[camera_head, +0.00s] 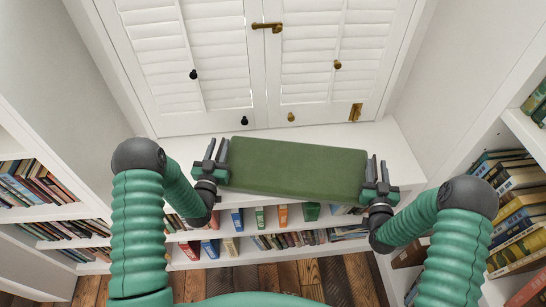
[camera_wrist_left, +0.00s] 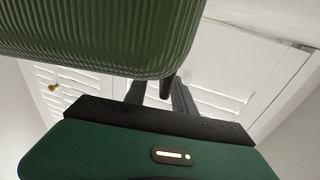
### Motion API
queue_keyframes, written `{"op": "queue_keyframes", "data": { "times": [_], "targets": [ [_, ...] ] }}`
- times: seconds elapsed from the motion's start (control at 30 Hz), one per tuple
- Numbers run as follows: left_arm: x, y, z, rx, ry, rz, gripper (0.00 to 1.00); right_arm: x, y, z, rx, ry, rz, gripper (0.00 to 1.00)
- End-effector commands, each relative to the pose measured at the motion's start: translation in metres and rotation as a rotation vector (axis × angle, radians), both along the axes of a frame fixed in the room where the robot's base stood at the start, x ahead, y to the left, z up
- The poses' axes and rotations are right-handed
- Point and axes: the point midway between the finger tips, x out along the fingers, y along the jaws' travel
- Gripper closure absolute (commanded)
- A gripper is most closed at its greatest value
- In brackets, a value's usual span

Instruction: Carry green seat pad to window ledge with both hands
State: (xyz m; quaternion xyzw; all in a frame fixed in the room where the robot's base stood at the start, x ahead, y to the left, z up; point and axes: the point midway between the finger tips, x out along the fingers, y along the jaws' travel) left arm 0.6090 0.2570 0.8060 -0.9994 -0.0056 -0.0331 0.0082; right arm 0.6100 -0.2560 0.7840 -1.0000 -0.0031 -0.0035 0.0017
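The green seat pad (camera_head: 297,166) spans between my two grippers, long side across the view, over the white window ledge (camera_head: 395,150) below the shutters. Whether it touches the ledge is unclear. My left gripper (camera_head: 215,151) is at the pad's left end, and my right gripper (camera_head: 377,169) is at its right end. Each gripper's two fingers stand slightly apart beside the pad end, with nothing visible between them. In the left wrist view the ribbed pad (camera_wrist_left: 90,35) fills the upper left, close to the left fingers (camera_wrist_left: 160,92) and partly hiding them.
White louvred shutters (camera_head: 230,60) with small knobs and a latch rise behind the ledge. Bookshelves stand below the ledge (camera_head: 290,238), at the left (camera_head: 40,185) and at the right (camera_head: 515,220). White side walls flank the ledge. The wooden floor (camera_head: 300,280) shows below.

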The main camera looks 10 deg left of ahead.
Motion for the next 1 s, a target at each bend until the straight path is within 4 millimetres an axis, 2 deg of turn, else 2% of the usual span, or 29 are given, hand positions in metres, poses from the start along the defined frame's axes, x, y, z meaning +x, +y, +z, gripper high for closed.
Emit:
{"op": "queue_keyframes", "data": {
  "times": [0.03,0.3,0.4,0.57,0.67,0.9,1.0],
  "targets": [
    [-0.019,-0.007,-0.029,-0.016,0.069,-0.011,0.69,0.000,0.000,-0.005,0.000,0.000,0.000,0.68],
    [-0.072,-0.004,-0.009,-0.007,0.029,-0.004,0.69,-0.004,0.000,0.000,-0.001,-0.004,0.000,0.68],
    [-0.084,-0.003,-0.003,-0.003,0.017,-0.002,0.69,-0.004,0.000,0.002,-0.001,-0.005,0.001,0.68],
    [-0.090,-0.003,0.001,0.000,0.009,0.000,0.69,-0.010,0.000,0.002,-0.001,-0.005,0.000,0.68],
    [-0.090,-0.002,0.002,0.000,0.007,0.001,0.69,-0.028,0.000,0.002,0.000,-0.002,0.000,0.68],
    [-0.089,-0.002,0.003,0.000,0.006,0.001,0.69,-0.091,-0.002,0.000,0.002,-0.001,0.000,0.68],
    [-0.089,-0.002,0.003,0.000,0.006,0.001,0.69,-0.111,-0.002,0.001,0.002,-0.003,-0.001,0.68]
  ]
}}
